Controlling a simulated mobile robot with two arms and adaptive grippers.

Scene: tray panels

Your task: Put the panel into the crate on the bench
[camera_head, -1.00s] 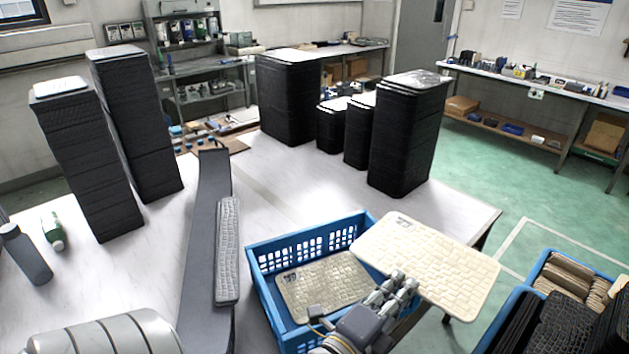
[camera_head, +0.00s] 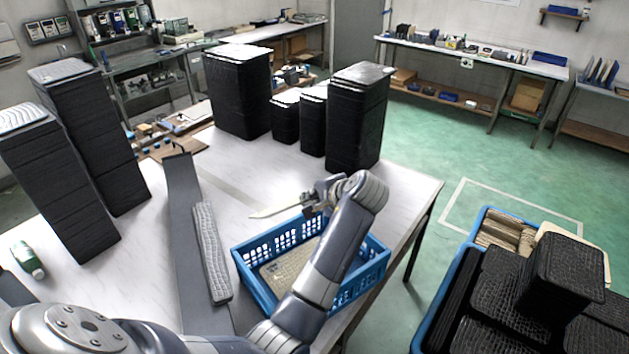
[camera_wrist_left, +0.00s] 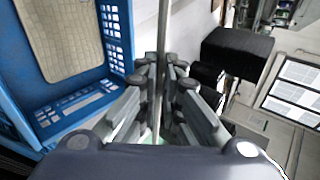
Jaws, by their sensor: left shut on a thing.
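The blue crate (camera_head: 262,296) stands on the bench (camera_head: 240,165) in the head view, and one beige panel (camera_head: 292,268) lies flat inside it. My left gripper (camera_head: 310,200) is shut on another cream panel (camera_head: 272,209), above the crate's far side. That held panel is seen nearly edge-on. In the left wrist view it is a thin upright strip (camera_wrist_left: 160,50) between the fingers (camera_wrist_left: 158,85). The crate (camera_wrist_left: 85,105) is left of it there, with the lying panel (camera_wrist_left: 62,35) inside. My left arm hides part of the crate. My right gripper is not in view.
A grey strip-like stand (camera_head: 185,215) with a narrow textured piece (camera_head: 211,250) is left of the crate. Tall black stacks (camera_head: 358,120) stand at the back and left of the bench. Blue bins (camera_head: 440,300) with black and tan pieces stand at the lower right.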

